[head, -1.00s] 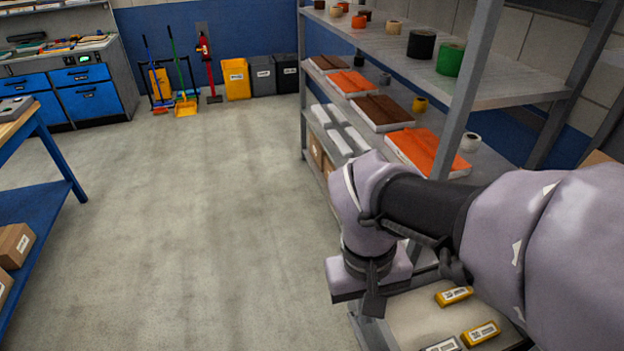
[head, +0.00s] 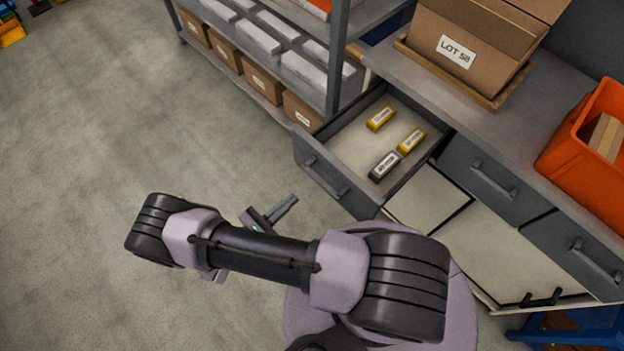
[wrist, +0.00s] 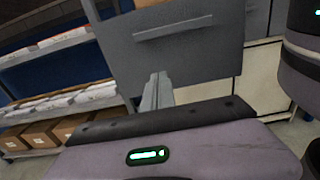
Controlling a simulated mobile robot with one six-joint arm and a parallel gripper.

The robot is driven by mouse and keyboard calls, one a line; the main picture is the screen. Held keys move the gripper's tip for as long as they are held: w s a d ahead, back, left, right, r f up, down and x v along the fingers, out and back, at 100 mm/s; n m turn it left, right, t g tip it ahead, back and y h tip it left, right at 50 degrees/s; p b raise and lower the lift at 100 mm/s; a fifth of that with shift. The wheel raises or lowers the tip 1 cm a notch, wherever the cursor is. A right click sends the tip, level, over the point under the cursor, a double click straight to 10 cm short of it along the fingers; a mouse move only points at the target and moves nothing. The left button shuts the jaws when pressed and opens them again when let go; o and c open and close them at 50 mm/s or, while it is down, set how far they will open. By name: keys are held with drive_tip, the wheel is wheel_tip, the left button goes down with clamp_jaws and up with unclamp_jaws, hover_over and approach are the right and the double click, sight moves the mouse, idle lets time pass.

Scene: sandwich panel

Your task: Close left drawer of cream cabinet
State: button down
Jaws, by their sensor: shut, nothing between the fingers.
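The left drawer (head: 318,174) of the cabinet (head: 480,235) is pulled out, its grey front and bar handle facing my arm. Inside it lie two yellow boxes and one dark box. The cabinet has cream doors below grey drawer fronts. My gripper (head: 291,203) is shut and empty, in front of the drawer and a little to the left of its front in the head view. In the wrist view my gripper (wrist: 158,82) points at the lower part of the drawer front (wrist: 185,55), below its handle. I cannot tell whether the fingertips touch it.
Two closed drawers (head: 495,180) sit right of the open one. A cardboard box (head: 470,50) on a tray and an orange bin (head: 590,135) stand on the countertop. A shelf rack (head: 338,60) with boxes is beyond the drawer.

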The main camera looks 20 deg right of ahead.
sight(321, 175)
drive_tip(key=b+x, duration=0.1)
drive_tip(key=x, duration=0.8)
drive_tip(key=shift+d+f, duration=0.1)
drive_tip(key=shift+d, duration=0.1)
